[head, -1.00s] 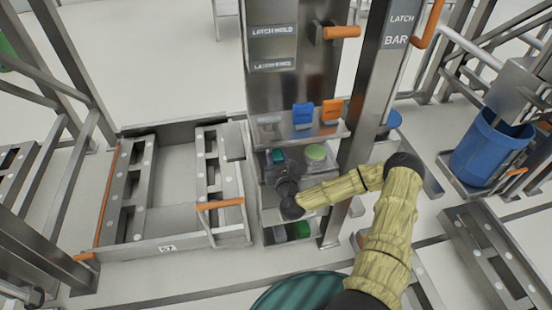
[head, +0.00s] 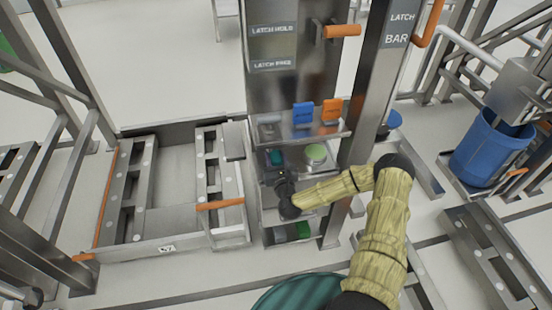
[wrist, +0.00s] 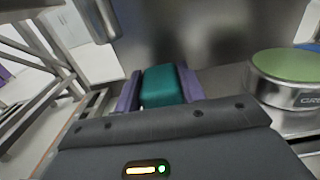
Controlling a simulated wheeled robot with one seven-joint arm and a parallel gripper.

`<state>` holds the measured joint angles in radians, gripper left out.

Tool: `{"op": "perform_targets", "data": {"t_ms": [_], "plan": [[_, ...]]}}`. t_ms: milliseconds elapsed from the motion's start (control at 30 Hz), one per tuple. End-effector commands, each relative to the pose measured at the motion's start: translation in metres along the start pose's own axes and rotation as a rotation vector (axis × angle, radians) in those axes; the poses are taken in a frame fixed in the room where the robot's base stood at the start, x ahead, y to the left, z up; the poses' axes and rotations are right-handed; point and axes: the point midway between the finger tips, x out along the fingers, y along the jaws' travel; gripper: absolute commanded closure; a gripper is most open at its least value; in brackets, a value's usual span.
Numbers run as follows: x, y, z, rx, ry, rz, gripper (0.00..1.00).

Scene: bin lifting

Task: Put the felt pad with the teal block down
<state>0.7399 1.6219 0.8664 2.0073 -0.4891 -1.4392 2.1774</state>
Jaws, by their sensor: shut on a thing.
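The teal block (wrist: 163,86) sits between the two purple finger pads of my gripper (wrist: 160,90), touching or nearly touching both sides. In the head view the small teal block (head: 277,157) shows at the left of the middle shelf, just beyond my dark gripper (head: 280,168). My gripper is shut on the block. The felt pad itself cannot be made out; the block and gripper body hide what lies under it. I cannot tell whether the block's underside touches the shelf.
A round green-topped metal container (wrist: 287,75) stands right of the block, also in the head view (head: 315,153). The shelf above (head: 300,131) holds blue (head: 302,114) and orange (head: 331,110) items. A grey back panel rises behind the block. A shelf post stands close on the right.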

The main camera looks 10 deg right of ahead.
Motion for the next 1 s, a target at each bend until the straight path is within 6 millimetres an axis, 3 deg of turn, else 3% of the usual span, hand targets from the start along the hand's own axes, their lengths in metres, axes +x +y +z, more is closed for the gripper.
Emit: {"op": "perform_targets", "data": {"t_ms": [167,200,300,667,867,1000], "plan": [[0.000,0.000,-0.004,0.001,0.000,0.000,0.84],[0.000,0.000,-0.002,0.000,0.000,0.000,0.52],[0.000,0.000,-0.002,0.000,0.000,0.000,0.39],[0.000,0.000,0.002,-0.001,0.000,0.000,0.39],[-0.025,0.000,0.000,0.002,0.003,0.000,0.39],[-0.053,0.000,0.000,0.003,0.004,0.000,0.39]]}}
